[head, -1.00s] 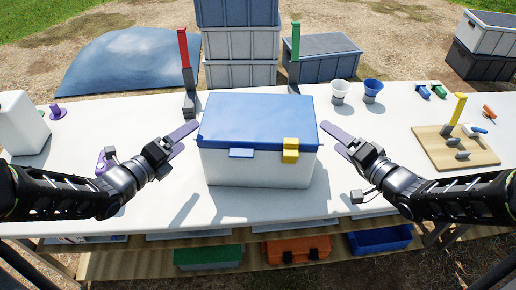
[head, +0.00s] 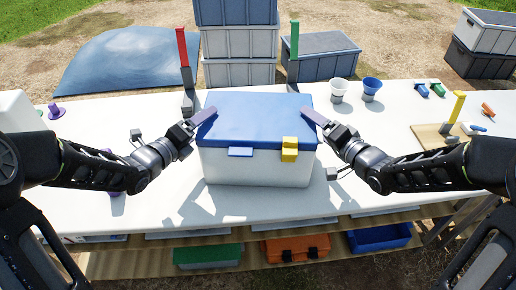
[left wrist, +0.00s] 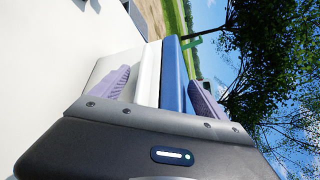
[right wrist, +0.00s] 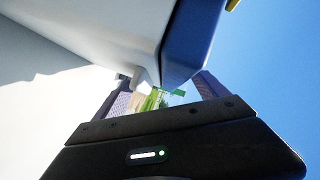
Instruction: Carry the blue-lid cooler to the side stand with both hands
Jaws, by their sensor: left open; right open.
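The cooler (head: 255,168), a white box with a blue lid (head: 255,117) and a yellow latch, stands upright on the white table. My left gripper (head: 207,116) is open at its left side, near lid height. In the left wrist view, the cooler's white and blue end (left wrist: 172,75) shows between the purple fingers. My right gripper (head: 313,117) is open at its right side, near lid height. In the right wrist view, the cooler (right wrist: 185,50) looms ahead, with a white projection between the finger lines. Contact cannot be told. I cannot identify the side stand.
A red-handled post (head: 185,65) and a green-handled one (head: 294,50) stand behind the cooler. The table in front of the cooler is clear.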

